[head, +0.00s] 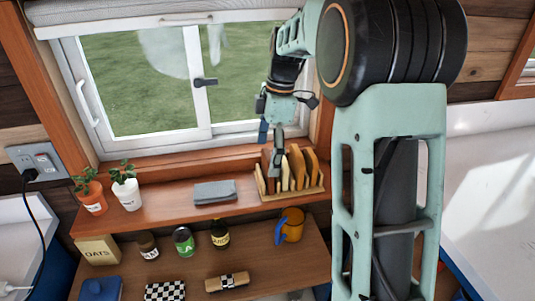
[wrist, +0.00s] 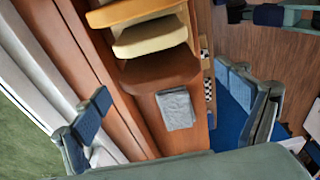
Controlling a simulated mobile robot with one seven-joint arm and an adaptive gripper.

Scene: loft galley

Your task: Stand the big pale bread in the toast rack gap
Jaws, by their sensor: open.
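The toast rack (head: 292,193) is a low wooden stand at the right end of the window shelf. Several slices stand in it: a dark brown slice (head: 266,168) at the left, a narrow pale slice (head: 285,176), and taller tan slices (head: 297,165) to the right. Which one is the big pale bread is unclear. My gripper (head: 270,147) is open above the rack's left end. In the wrist view a brown slice (wrist: 160,72) lies between the spread fingers, with a pale slice (wrist: 150,38) beyond it. Neither finger is clearly touching bread; the rack's gaps are mostly hidden.
A folded grey cloth (head: 215,191) lies left of the rack. Two potted plants (head: 126,187) stand farther left. The window (head: 150,80) is close behind. Jars (head: 184,242), an orange-and-blue mug (head: 290,225) and a checkered box (head: 165,290) sit on the lower surface.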

